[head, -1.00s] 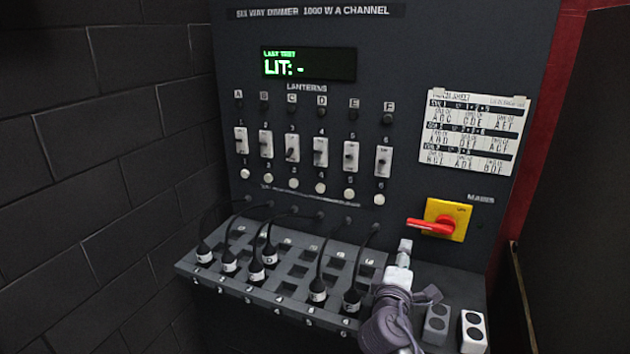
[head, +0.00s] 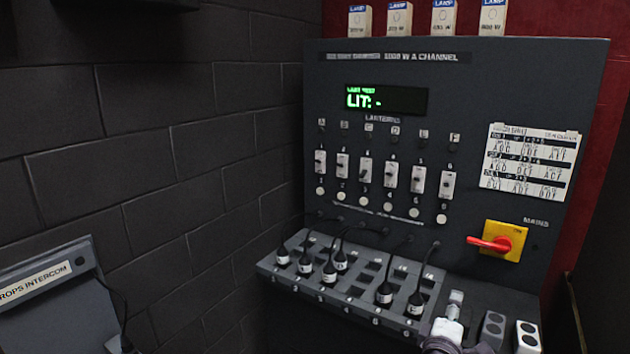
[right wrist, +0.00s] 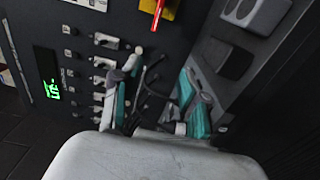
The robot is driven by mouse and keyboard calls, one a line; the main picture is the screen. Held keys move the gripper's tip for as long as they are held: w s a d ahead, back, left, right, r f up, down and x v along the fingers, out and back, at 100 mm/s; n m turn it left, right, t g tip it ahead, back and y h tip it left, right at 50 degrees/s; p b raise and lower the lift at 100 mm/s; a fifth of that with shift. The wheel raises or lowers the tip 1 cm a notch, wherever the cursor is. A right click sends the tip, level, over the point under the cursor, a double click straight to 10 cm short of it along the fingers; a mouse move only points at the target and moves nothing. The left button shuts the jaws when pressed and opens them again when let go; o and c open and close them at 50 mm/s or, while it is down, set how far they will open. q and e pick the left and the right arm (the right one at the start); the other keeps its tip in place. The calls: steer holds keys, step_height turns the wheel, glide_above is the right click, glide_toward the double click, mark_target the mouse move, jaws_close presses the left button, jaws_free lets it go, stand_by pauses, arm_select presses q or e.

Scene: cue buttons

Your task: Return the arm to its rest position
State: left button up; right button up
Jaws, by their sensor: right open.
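My right gripper (head: 453,308) shows at the bottom of the head view, in front of the lower right part of the dimmer panel (head: 460,90). Most of my right arm is out of the head view. My left gripper is not in view.
The display (head: 385,99) reads "LIT: -". A white paper chart (head: 529,161) hangs at right. Lamp boxes (head: 400,20) stand on top. Two socket blocks (head: 527,337) sit right of the gripper. A props intercom (head: 55,300) is at lower left, beside a dark brick wall (head: 150,150).

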step_height(320, 180, down, 22)
steer(key=s+g+y, duration=0.2)
steer(key=g+y, duration=0.2)
steer(key=s+a+f+m+g+y, duration=0.1)
steer(key=s+f+g, duration=0.1)
steer(key=s+f, duration=0.6)
steer(key=s+a+f+m+g+y, duration=0.1)
steer(key=s+f, duration=0.3)
steer(key=f, duration=0.8)
steer(key=s+a+f+m+g+y, duration=0.1)
steer(key=s+f, duration=0.5)
steer(key=s, duration=0.7)
steer(key=s+a+f+m+g+y, duration=0.1)
steer(key=s+f+m+g, duration=0.2)
steer(key=s, duration=1)
steer(key=s+f+m+g+y, duration=0.1)
steer(key=s+f+m+g, duration=0.2)
steer(key=s+f, duration=0.7)
steer(key=s, duration=0.3)
steer(key=shift+s+a+m, duration=0.3)
steer(key=shift+s+a, duration=0.05)
steer(key=shift+a, duration=0.05)
